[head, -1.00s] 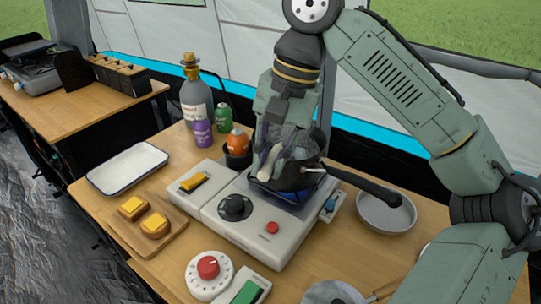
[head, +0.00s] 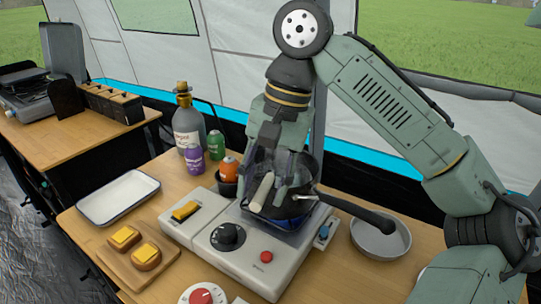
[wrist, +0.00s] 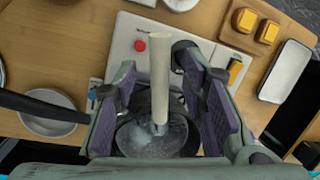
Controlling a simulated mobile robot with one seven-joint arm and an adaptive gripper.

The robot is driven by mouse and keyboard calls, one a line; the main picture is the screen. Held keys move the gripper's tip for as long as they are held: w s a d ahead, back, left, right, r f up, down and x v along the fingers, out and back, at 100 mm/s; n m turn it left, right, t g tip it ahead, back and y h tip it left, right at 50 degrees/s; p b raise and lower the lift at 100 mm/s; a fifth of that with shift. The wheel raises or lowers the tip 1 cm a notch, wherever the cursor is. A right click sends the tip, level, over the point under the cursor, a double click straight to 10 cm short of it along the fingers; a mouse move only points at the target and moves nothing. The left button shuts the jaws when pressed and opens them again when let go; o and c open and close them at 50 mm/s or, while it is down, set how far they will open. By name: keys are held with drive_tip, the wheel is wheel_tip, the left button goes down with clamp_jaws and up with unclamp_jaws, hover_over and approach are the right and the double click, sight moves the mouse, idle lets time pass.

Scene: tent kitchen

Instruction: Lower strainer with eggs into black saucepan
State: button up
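The black saucepan (head: 312,172) sits on the burner of the white stove, its dark handle pointing right. The strainer's pale stick handle (head: 262,192) rises from the saucepan; it also shows in the wrist view (wrist: 160,75). The strainer's mesh bowl (wrist: 152,138) is down inside the saucepan in the wrist view. My gripper (head: 279,185) is just above the saucepan. In the wrist view my gripper's (wrist: 165,105) fingers are wide apart, with the handle between them and visible gaps on both sides. I cannot make out eggs.
The stove's knob (head: 228,236) and red button (head: 266,257) are in front. A grey pan (head: 380,237) stands right. Bottles (head: 190,125) stand behind left. A white tray (head: 123,198) and a board with toast (head: 135,252) lie left.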

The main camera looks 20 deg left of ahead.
drive_tip(key=v, duration=1.1)
